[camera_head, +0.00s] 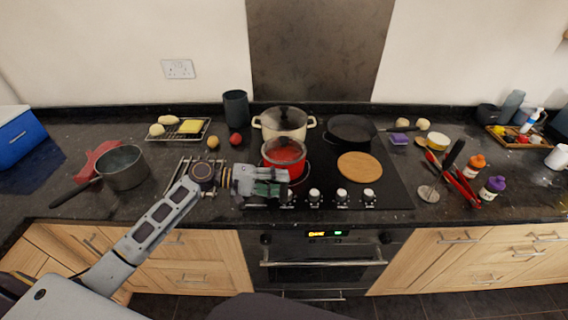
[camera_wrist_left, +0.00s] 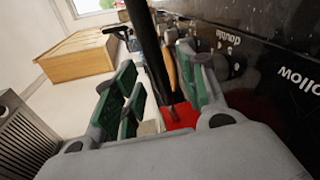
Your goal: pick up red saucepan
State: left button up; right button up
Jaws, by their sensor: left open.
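The red saucepan (camera_head: 284,158) stands on the black hob, in front of the cream pot, with a glass lid on top. My left gripper (camera_head: 262,182) is at its near left side, overlapping its lower front edge in the head view. In the left wrist view, the gripper (camera_wrist_left: 160,95) has its green-padded fingers apart. A red patch (camera_wrist_left: 181,116) shows between them, and a long dark bar passes there. I cannot tell whether that bar is the saucepan's handle, or whether the fingers touch anything. My right gripper is not in view.
The cream pot (camera_head: 284,122) and black frying pan (camera_head: 351,130) stand behind on the hob. A round wooden board (camera_head: 359,167) lies to the right. Hob knobs (camera_head: 342,194) line the front. A grey saucepan (camera_head: 122,168) stands at the left.

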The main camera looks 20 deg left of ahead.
pick_arm(q)
jog(key=shift+x, duration=0.85)
grip_shut()
jog(key=shift+r, duration=0.2)
